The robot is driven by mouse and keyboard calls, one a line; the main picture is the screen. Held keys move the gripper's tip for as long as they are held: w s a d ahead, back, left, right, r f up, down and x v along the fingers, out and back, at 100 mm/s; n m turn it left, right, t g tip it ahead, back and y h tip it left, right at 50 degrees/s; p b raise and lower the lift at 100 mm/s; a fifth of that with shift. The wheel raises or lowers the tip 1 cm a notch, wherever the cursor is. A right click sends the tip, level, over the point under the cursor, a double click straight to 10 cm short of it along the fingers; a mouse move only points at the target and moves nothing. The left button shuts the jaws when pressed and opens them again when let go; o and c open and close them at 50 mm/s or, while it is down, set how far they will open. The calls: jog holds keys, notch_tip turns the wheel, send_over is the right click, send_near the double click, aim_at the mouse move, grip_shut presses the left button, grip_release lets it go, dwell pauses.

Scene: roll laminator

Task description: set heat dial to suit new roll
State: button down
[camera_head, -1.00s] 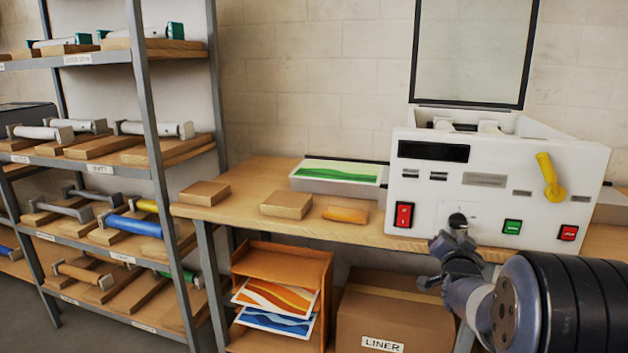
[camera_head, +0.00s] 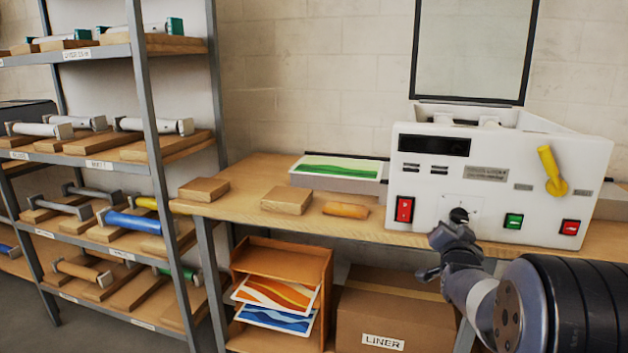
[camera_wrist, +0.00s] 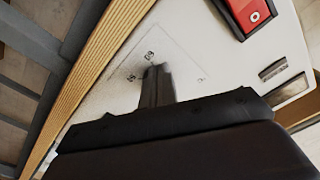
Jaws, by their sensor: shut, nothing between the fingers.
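The white laminator (camera_head: 430,180) stands on the wooden bench at the right. Its heat dial (camera_head: 459,215) is a small dark knob on a pale scale plate, low on the front panel. My gripper (camera_head: 443,238) is shut and empty, just in front of and below the dial in the head view. In the wrist view, my gripper's fingertips (camera_wrist: 155,73) point at the scale plate (camera_wrist: 178,52), where small numbers show beside them. The fingers hide the knob there. I cannot tell whether they touch it, or its setting.
On the panel are a dark display (camera_head: 434,145), a red switch (camera_head: 404,209), a yellow lever (camera_head: 551,171), a green button (camera_head: 513,221) and another red button (camera_head: 570,227). A shelf rack (camera_head: 150,130) with rolls stands left. A LINER box (camera_head: 385,320) sits below the bench.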

jog(key=shift+a+f, duration=0.1)
jog(key=shift+a+f+b, duration=0.15)
jog(key=shift+a+b, duration=0.1)
jog(key=shift+b, duration=0.35)
jog(key=b+v, duration=0.3)
jog(key=v, duration=0.3)
jog(key=shift+w, duration=0.1)
